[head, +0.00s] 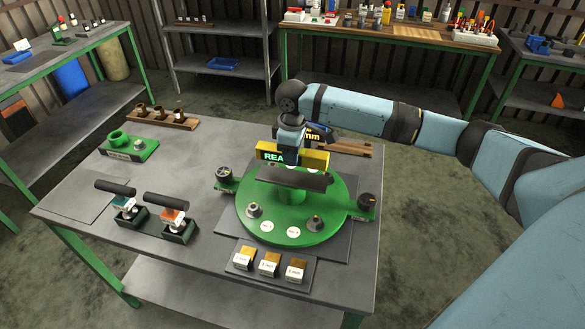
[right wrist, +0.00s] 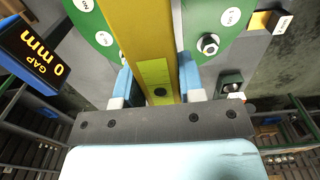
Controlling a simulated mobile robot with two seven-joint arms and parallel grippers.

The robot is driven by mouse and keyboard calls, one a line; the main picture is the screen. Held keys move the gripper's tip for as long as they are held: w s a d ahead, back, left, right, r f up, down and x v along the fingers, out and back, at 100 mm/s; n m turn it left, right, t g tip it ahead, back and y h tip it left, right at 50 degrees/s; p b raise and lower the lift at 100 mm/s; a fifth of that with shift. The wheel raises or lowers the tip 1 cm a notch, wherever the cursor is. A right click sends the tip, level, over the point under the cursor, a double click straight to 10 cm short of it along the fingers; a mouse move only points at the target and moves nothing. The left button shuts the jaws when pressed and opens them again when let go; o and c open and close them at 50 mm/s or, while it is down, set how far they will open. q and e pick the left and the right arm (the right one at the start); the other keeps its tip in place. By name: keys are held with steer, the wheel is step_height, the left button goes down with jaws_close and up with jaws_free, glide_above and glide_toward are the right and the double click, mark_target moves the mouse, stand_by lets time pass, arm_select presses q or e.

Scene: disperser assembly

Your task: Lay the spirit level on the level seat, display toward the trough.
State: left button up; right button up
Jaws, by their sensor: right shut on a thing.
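The yellow spirit level (head: 318,160) is held crosswise over the back of the green round base (head: 322,220). Its dark display with green letters, partly readable as "REA", faces the front of the table. My right gripper (head: 291,152) is shut on the level from above. In the right wrist view the yellow level (right wrist: 145,35) runs between the two fingers (right wrist: 158,88). The dark curved trough (head: 295,179) lies just in front of and below the level. The level seat cannot be made out, so contact with it cannot be told. My left gripper is not in view.
A gap display (right wrist: 38,55) reads "GAP 0 mm" behind the base. Knobs flank the base, including the right one (head: 366,201). Labelled blocks (head: 269,265) lie in front, and two black-handled tools (head: 168,214) stand left. The table's left middle is mostly clear.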

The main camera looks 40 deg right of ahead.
mark_target(293, 177)
step_height(293, 177, down, 6)
steer(key=shift+r, duration=0.1)
stand_by(0.4)
steer(key=o, duration=1.1)
step_height(293, 177, up, 12)
steer(key=shift+b, duration=0.35)
steer(key=shift+s, duration=0.1)
